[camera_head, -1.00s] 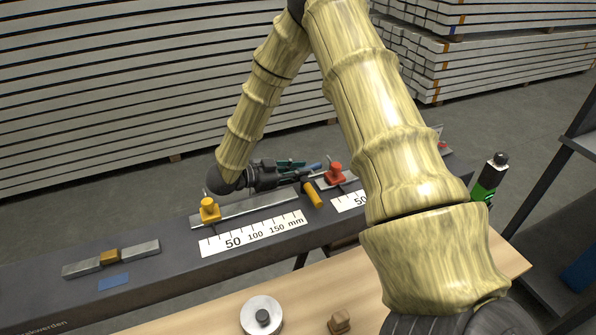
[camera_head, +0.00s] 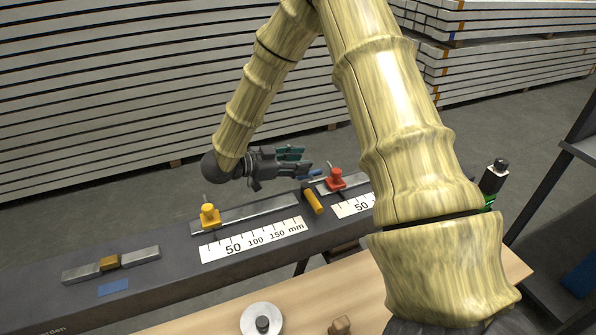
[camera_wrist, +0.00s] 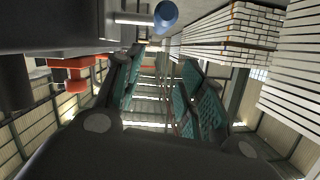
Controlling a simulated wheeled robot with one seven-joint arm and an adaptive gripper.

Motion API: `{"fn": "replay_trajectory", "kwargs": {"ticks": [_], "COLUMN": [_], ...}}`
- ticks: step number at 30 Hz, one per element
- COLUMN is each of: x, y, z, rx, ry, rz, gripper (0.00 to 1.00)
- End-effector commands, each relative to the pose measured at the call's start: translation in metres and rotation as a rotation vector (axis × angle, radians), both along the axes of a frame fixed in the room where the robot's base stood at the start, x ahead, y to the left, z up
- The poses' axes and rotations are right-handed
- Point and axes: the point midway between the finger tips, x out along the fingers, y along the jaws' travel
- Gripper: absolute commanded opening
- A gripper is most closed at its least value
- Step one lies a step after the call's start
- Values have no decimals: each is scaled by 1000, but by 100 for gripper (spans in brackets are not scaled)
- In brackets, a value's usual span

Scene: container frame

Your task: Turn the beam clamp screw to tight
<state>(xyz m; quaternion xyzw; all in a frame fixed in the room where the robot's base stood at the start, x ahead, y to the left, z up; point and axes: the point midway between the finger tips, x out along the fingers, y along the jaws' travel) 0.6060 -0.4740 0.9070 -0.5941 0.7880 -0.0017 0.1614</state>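A red clamp (camera_head: 336,179) with a thin grey pin on top sits on a steel bar (camera_head: 345,184) along the dark beam. A similar yellow clamp (camera_head: 209,216) sits on another bar to the left. I cannot tell which is the beam clamp or how tight either screw is. My gripper (camera_head: 305,162) is open and empty, above the beam between them, its fingers pointing right, just left of the red clamp. In the wrist view, the teal-padded fingers (camera_wrist: 158,80) are spread apart with nothing between them, and the red clamp (camera_wrist: 70,75) shows at the left.
A yellow cylinder (camera_head: 313,201) and white millimetre scales (camera_head: 254,240) are on the dark beam (camera_head: 190,268). A blue cylinder (camera_wrist: 165,14) shows in the wrist view. A metal disc (camera_head: 261,320) and brown block (camera_head: 339,326) lie on the wooden table (camera_head: 300,300). A shelf (camera_head: 560,200) stands right.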

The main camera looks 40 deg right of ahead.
Motion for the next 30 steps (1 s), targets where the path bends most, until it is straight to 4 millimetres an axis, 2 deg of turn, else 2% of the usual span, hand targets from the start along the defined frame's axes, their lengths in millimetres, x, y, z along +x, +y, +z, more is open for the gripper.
{"fn": "replay_trajectory", "kwargs": {"ticks": [6,11,30], "x": [0,0,0], "y": [0,0,0], "z": [27,38,41], "rx": [0,0,0], "ry": [-2,-2,0], "rz": [1,1,1], "gripper": [40,40,40]}}
